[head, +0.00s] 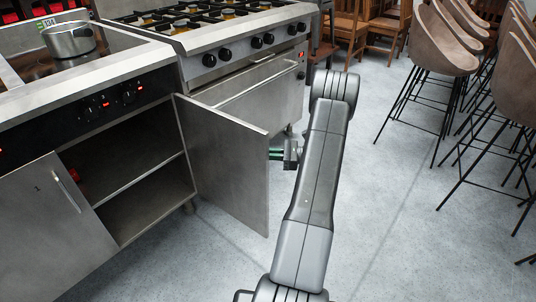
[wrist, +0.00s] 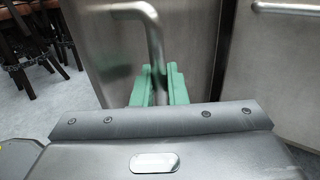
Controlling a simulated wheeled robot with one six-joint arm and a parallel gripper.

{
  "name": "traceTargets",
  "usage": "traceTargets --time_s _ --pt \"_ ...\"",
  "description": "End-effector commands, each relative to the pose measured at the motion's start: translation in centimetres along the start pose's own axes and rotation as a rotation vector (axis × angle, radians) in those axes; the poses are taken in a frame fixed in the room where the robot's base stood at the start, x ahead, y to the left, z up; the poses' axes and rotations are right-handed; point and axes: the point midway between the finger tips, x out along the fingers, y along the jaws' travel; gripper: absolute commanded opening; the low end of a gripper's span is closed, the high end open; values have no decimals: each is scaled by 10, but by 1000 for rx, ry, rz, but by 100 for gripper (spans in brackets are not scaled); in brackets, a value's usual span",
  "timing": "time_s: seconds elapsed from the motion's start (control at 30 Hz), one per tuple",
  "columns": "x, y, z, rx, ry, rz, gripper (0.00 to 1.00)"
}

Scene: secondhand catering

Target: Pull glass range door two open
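The glass range (head: 120,58) stands at the left with a dark cooktop. Its right-hand cabinet door (head: 228,165) stands wide open, swung out towards the right, and bares the shelves inside. The left door (head: 50,225), marked 1, is closed. My gripper (head: 276,154) is at the outer side of the open door, near its free edge; the head view hides that door's handle. In the wrist view the bent metal handle (wrist: 153,35) runs down between the green fingers of my gripper (wrist: 158,88), which close around it with no clear gap.
A pot (head: 69,40) stands on the cooktop. A gas range (head: 215,35) with an oven bar handle stands beside the glass range, behind the open door. Bar stools (head: 450,45) stand at the right and wooden chairs (head: 350,25) at the back. The grey floor (head: 390,210) right of my arm is clear.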

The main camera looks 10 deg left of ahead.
Motion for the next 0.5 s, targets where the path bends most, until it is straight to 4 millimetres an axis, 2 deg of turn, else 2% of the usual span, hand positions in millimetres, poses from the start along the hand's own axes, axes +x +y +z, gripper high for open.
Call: traceTargets --time_s 0.03,0.1,0.37,0.5 --pt "2 -1 1 -2 -1 0 14" --pt "2 -1 1 -2 -1 0 28" --pt "0 0 1 -1 0 0 29" --pt "-11 -1 1 -1 0 -2 29"
